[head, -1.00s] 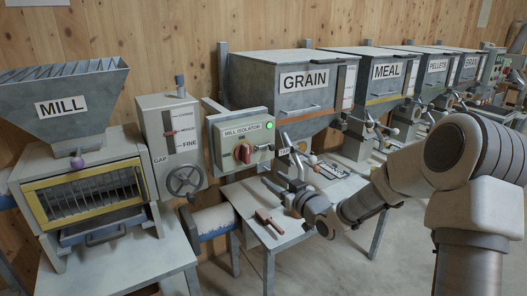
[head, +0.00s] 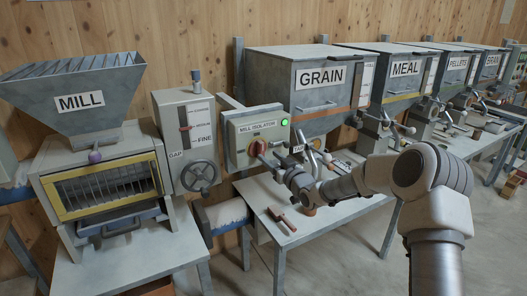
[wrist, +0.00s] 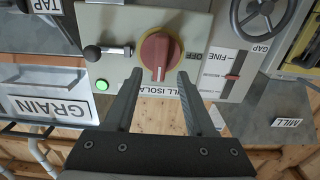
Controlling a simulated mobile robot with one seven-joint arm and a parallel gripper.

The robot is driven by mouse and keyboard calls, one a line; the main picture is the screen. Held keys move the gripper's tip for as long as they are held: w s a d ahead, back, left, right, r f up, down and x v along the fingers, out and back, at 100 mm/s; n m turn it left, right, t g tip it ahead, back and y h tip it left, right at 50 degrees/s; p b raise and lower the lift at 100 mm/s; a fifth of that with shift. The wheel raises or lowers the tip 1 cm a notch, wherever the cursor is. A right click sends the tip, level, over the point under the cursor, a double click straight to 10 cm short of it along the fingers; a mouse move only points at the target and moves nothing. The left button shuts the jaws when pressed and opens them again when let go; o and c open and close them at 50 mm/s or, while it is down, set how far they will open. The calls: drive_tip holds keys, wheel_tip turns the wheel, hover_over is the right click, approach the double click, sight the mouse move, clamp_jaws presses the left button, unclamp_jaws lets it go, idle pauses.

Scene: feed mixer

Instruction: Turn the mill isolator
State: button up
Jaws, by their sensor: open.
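The mill isolator is a pale box (head: 240,143) with a "MILL ISOLATOR" label, a lit green lamp (head: 284,122) and a red rotary knob (head: 257,149). In the wrist view, which is upside down, the red knob (wrist: 156,52) sits on a yellow ring. Its white mark points at the label; "OFF" (wrist: 193,57) is printed to its right. My gripper (head: 277,163) is in front of the box. In the wrist view my gripper (wrist: 159,76) is open and empty, its fingertips either side of the knob's near end. Contact cannot be told.
Left of the isolator are a gap box (head: 170,150) with a handwheel (head: 200,177) and the mill (head: 85,95). The grain bin (head: 320,100) is close on the right. A table (head: 290,232) below holds a reddish-brown tool (head: 284,221).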

sight(263, 151)
drive_tip(key=shift+x, duration=2.55)
clamp_jaws()
